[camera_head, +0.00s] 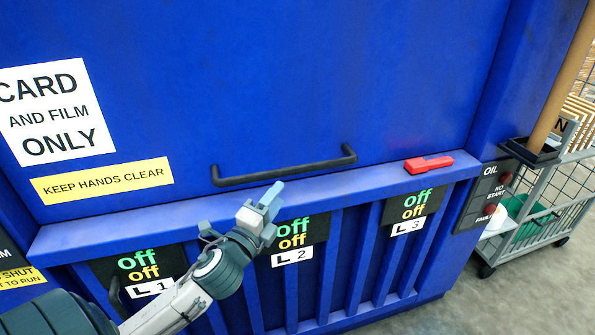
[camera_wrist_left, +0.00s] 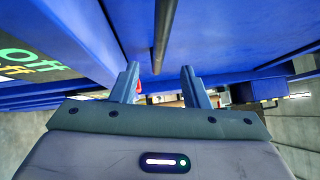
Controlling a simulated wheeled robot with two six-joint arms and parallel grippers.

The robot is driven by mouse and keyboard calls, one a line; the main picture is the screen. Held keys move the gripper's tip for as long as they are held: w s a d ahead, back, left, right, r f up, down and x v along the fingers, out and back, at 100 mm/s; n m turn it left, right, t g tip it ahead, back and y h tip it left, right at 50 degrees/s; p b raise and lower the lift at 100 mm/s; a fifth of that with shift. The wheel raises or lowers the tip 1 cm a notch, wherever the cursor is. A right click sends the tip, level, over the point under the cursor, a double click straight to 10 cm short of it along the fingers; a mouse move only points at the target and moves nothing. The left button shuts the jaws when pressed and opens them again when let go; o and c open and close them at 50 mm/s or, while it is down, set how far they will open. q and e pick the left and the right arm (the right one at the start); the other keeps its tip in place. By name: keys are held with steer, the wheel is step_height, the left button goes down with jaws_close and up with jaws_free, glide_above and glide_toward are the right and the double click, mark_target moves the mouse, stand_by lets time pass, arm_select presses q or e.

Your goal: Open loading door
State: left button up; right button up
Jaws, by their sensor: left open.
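The loading door is the large blue panel (camera_head: 300,80) of the machine in the head view. A black bar handle (camera_head: 285,173) runs across its lower part. My left gripper (camera_head: 268,198) is just below the handle in the head view, apart from it. In the left wrist view the open fingers (camera_wrist_left: 163,88) point forward, and the dark handle bar (camera_wrist_left: 161,35) lies ahead, above and between their tips. Nothing is between the fingers. A red latch-like piece (camera_head: 428,164) sits on the ledge right of the handle. My right gripper is not in view.
A blue ledge (camera_head: 330,187) juts out below the door. Under it are L1, L2 and L3 panels (camera_head: 293,240) reading "off". An oil panel (camera_head: 487,195) is at the right. A wire cart (camera_head: 545,205) stands on the floor beyond the machine's right side.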

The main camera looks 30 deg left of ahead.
mark_target(295, 173)
arm_select(q)
steer(key=w+p, duration=0.1)
steer(key=w, duration=0.2)
steer(key=w+r+p, duration=0.1)
steer(key=w, duration=0.2)
steer(key=w+p, duration=0.1)
steer(key=w, duration=0.2)
steer(key=shift+w+a+r+p, duration=0.15)
steer(key=shift+a+r+p, duration=0.15)
steer(key=shift+a, duration=0.05)
steer(key=shift+w, duration=0.5)
steer(key=shift+w+f, duration=0.1)
jaws_close()
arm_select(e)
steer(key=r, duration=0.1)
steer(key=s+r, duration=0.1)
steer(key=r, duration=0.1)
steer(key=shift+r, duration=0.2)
